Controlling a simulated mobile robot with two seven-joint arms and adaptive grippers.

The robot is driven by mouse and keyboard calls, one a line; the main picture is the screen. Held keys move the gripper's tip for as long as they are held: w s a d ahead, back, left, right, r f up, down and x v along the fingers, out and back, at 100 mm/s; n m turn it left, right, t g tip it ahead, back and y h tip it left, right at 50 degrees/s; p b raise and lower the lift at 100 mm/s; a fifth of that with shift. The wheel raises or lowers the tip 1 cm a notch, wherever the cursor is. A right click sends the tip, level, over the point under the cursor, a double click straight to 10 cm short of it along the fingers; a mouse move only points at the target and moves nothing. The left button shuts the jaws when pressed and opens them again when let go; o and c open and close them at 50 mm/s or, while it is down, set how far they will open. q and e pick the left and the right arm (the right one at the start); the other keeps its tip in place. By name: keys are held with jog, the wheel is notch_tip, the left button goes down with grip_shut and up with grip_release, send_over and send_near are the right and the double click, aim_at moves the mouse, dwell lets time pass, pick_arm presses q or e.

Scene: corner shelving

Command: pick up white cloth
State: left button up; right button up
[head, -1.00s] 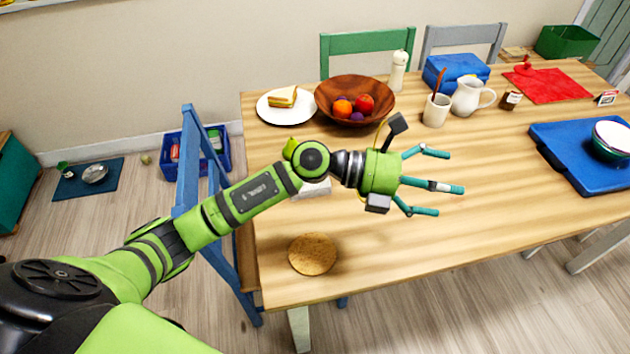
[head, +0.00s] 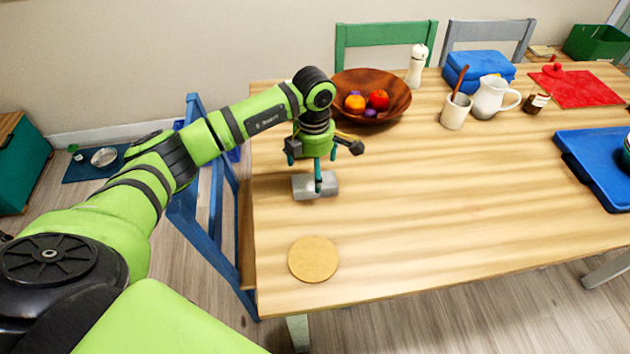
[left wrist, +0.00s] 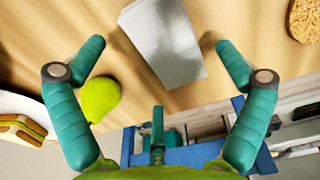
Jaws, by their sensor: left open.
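The white cloth (head: 301,187) is a small folded, greyish-white block lying on the wooden table near its left edge. In the left wrist view the cloth (left wrist: 165,42) lies ahead, between the spread fingertips. My left gripper (head: 318,176) points down over the cloth, with one finger hiding part of it in the head view. The gripper (left wrist: 158,45) is open with nothing held between its fingers. I cannot tell whether a fingertip touches the cloth. My right gripper is not in view.
A green pear (left wrist: 99,98) lies close beside the cloth. A round cork mat (head: 313,259) lies nearer the front. A wooden fruit bowl (head: 395,85) stands behind, and a sandwich (left wrist: 20,128) is on a plate. A blue chair (head: 215,205) stands at the left. The table's middle is clear.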

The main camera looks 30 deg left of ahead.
pick_arm(q)
jog(key=shift+f, duration=1.3)
jog(key=c, duration=1.2)
jog(key=shift+r, duration=0.1)
jog(key=shift+w+r, duration=0.1)
jog(key=shift+r, duration=0.5)
notch_tip(320, 180, up, 3)
jog(key=shift+b, duration=0.6)
jog(key=d+r+b, duration=0.2)
jog(key=d+r, duration=0.4)
jog(key=d, duration=0.5)
jog(key=shift+d+r, duration=0.35)
jog(key=shift+d, duration=0.05)
